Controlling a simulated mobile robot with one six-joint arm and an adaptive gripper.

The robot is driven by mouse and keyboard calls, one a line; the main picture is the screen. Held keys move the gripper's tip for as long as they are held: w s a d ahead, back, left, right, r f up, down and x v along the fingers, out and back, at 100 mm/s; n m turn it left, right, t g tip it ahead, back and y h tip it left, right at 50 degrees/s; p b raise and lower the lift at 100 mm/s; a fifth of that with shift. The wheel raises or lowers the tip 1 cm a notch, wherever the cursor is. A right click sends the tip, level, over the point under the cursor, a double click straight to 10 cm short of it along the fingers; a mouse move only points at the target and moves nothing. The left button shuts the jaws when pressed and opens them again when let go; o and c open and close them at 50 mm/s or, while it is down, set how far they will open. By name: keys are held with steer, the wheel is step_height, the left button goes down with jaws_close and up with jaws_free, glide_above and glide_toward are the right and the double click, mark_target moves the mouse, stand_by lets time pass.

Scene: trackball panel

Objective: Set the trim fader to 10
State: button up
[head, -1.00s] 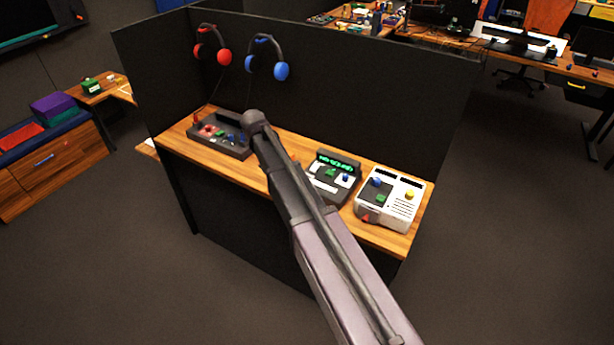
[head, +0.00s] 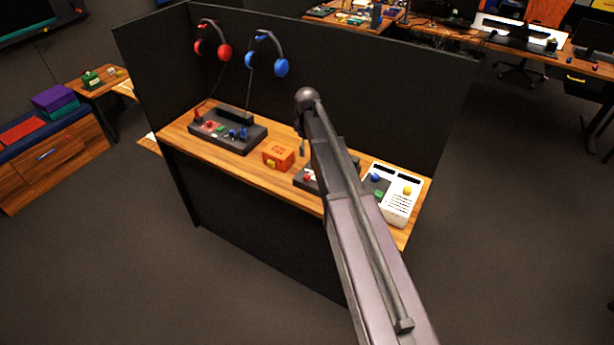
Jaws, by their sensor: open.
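Several control units stand on the wooden desk (head: 186,150). A dark panel (head: 245,143) at the left carries red, green and blue controls. A second dark unit (head: 303,183) with a red control is mostly hidden behind my arm. A white unit (head: 402,209) at the right has blue, yellow and green controls. I cannot tell which control is the trim fader, and no scale or label is readable. My gripper (head: 302,148) shows only as a small grey part hanging beside my arm, above the desk behind the orange box. It appears apart from the controls and empty.
An orange box (head: 278,157) sits between the dark units. Red headphones (head: 224,51) and blue headphones (head: 281,68) hang on the dark partition (head: 400,90) behind the desk. The floor in front is clear. Other desks stand at the back right.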

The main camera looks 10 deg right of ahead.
mark_target(307, 177)
steer(key=shift+f, duration=0.2)
step_height(307, 177, down, 13)
steer(key=b, duration=1.3)
steer(key=shift+f+b, duration=0.2)
steer(key=shift+b, duration=0.2)
steer(key=shift+s+a, duration=0.1)
jaws_close()
